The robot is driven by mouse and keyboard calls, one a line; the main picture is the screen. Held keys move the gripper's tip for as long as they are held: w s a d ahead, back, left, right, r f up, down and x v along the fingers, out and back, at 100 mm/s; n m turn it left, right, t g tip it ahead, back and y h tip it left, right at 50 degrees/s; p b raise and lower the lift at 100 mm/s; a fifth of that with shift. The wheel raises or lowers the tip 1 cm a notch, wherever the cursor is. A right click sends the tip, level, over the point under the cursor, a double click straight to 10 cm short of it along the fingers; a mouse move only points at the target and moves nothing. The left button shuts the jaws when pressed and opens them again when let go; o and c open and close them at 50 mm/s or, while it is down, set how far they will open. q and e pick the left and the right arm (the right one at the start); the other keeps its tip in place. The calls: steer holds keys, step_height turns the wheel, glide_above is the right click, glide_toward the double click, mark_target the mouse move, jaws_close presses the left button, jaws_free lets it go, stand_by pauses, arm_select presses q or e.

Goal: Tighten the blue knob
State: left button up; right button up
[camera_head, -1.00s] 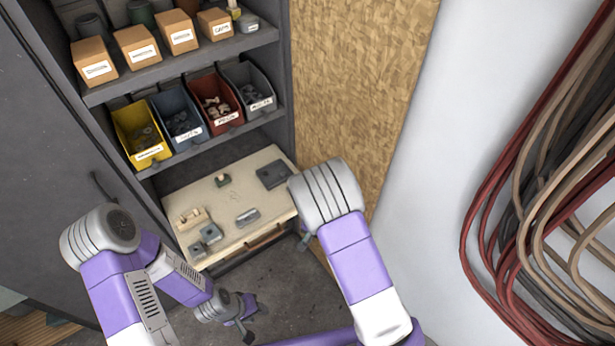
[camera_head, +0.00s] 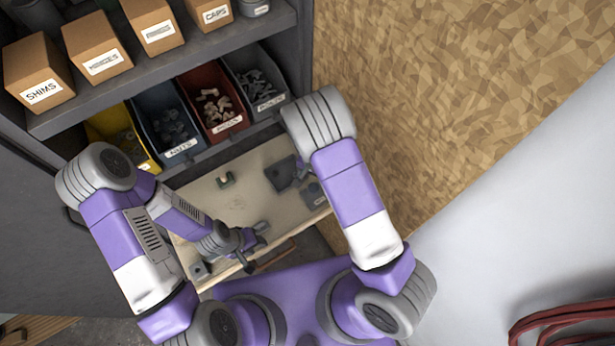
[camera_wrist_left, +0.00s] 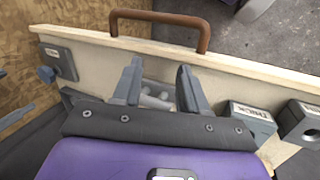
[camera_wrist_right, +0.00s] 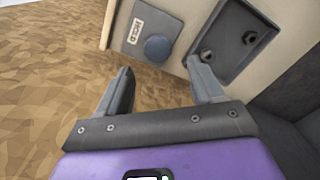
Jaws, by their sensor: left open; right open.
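The blue knob (camera_wrist_right: 157,47) sits on a grey labelled block at the board's edge in the right wrist view. It also shows at the left of the left wrist view (camera_wrist_left: 45,74). My right gripper (camera_wrist_right: 158,70) is open and empty, its fingers pointing toward the knob but apart from it. My left gripper (camera_head: 258,240) is open over the near part of the pale board (camera_head: 205,192). In the left wrist view, grey cylindrical parts (camera_wrist_left: 155,98) show between its fingers, and I cannot tell whether they touch.
A dark recessed plate (camera_wrist_right: 235,38) lies beside the knob block. Grey blocks (camera_wrist_left: 250,118) stand right of my left gripper, and a brown handle (camera_wrist_left: 165,17) is on the board's front edge. A chipboard wall (camera_head: 430,90) bounds the right.

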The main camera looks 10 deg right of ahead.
mark_target(313, 188)
steer(key=f, duration=0.5)
steer(key=shift+s+f+b, duration=0.25)
steer(key=shift+f+b, duration=0.1)
steer(key=shift+f, duration=0.05)
